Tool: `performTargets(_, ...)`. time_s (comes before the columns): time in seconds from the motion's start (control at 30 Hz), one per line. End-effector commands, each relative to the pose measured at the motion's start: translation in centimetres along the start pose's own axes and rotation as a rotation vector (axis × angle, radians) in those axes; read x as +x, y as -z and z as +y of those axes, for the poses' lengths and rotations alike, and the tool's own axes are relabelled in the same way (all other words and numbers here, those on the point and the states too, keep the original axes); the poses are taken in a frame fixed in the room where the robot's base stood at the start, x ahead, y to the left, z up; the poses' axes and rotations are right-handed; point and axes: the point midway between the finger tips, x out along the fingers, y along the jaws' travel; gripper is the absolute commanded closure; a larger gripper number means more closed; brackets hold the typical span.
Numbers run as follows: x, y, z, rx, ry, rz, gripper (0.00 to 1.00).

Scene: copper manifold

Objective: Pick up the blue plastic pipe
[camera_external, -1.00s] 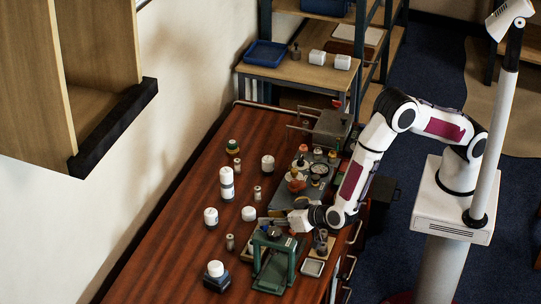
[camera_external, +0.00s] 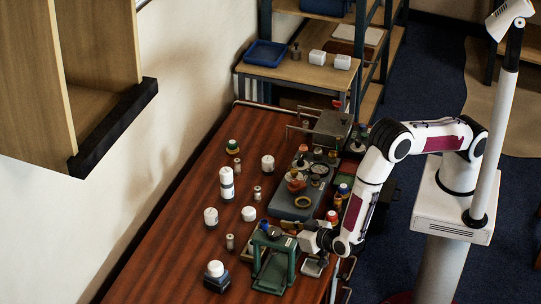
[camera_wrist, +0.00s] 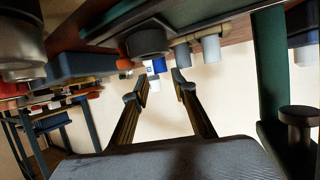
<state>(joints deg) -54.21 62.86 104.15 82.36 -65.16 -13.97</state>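My gripper (camera_wrist: 160,88) is open, its two dark fingers apart with nothing between the tips. In the wrist view a small blue cylinder (camera_wrist: 159,65) shows beyond the fingertips, in line with the gap. It may be the blue plastic pipe, but it is too small to be sure. In the outside view my gripper (camera_external: 300,235) is low beside the green metal stand (camera_external: 291,262), at the table's right side. A small blue bit (camera_external: 265,226) shows at the top of that stand; I cannot tell whether it is the pipe.
The wooden table (camera_external: 180,240) holds several white-capped bottles on its left half. A grey tray (camera_external: 292,202) with small jars lies behind my gripper. A blue block with a white-topped jar (camera_external: 215,268) stands front left. The table's left strip is clear.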

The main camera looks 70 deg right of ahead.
Motion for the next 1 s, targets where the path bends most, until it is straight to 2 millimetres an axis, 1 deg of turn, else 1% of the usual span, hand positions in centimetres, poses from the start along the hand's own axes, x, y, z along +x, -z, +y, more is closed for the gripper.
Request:
performTargets(0.1, 1.1, 0.0, 0.1, 0.001, -0.002, 0.0, 0.73)
performTargets(0.23, 1.9, 0.0, 0.0, 0.001, -0.001, -0.001, 0.73)
performTargets(0.6, 2.0, 0.0, 0.0, 0.0, 0.0, -0.001, 0.73)
performTargets(0.73, 2.5, 0.0, 0.1, 0.0, -0.001, -0.001, 0.73)
performTargets(0.87, 3.7, 0.0, 0.1, 0.0, -0.001, -0.001, 0.73)
performTargets(1.0, 5.3, 0.0, 0.1, 0.0, -0.002, 0.0, 0.73)
